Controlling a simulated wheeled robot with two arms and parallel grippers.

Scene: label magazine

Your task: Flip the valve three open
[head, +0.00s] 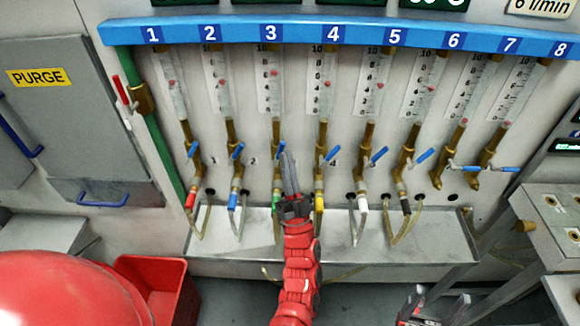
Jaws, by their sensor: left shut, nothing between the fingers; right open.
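The valve three is on the wall panel under flow tube 3 (270,85). Only a bit of its blue handle (280,147) shows, at the tip of my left gripper; the rest is hidden, so I cannot tell its angle well. My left gripper (287,160) is shut and empty, pointing up at the valve, and it covers the valve body. I cannot tell whether it touches the handle. My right gripper (437,306) is open and empty, low at the bottom right, far from the valve.
Similar blue-handled valves stand close by, including valve two (238,152) and valve four (331,156). Handles seven and eight lie level. Hoses hang over a metal trough (375,248) below. A red bin (170,277) stands at lower left, a metal stand (552,225) at right.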

